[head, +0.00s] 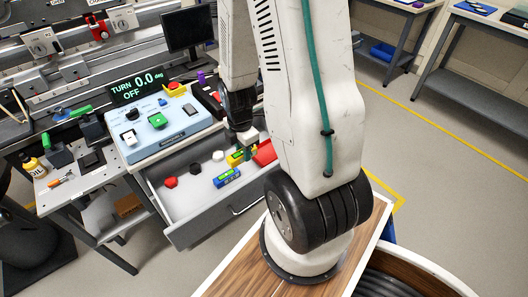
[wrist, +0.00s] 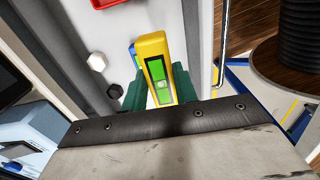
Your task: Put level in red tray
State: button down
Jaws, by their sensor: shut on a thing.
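The yellow level (wrist: 152,48) with its green vial stands between the green fingers of my gripper (wrist: 150,92) in the wrist view, and the fingers are shut on it. In the head view the level (head: 235,159) shows at the gripper (head: 246,148), over the open drawer; I cannot tell whether it touches the drawer floor. The red tray (head: 265,153) is in the drawer just right of the gripper, partly hidden by my arm. A bit of the red tray (wrist: 108,2) shows at the top edge of the wrist view.
The open drawer (head: 185,205) also holds a blue level-like block (head: 227,177), a red knob-like piece (head: 170,182), a black piece (head: 195,169) and a white piece (head: 218,156). A pale blue control box (head: 160,130) stands above the drawer, behind it.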

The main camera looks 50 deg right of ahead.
jog(key=f, duration=0.8)
jog(key=shift+w+d+f, duration=0.1)
jog(key=shift+d, duration=0.15)
send_over(269, 154)
jog(key=shift+a+f, duration=0.25)
jog(key=shift+f, duration=0.45)
jog(key=shift+d+f, duration=0.15)
jog(key=shift+f, duration=0.75)
jog(key=shift+d+f, duration=0.1)
jog(key=shift+f, duration=0.8)
jog(key=c, duration=1.1)
grip_release()
jog(key=shift+w+f, duration=0.1)
jog(key=shift+f, duration=0.05)
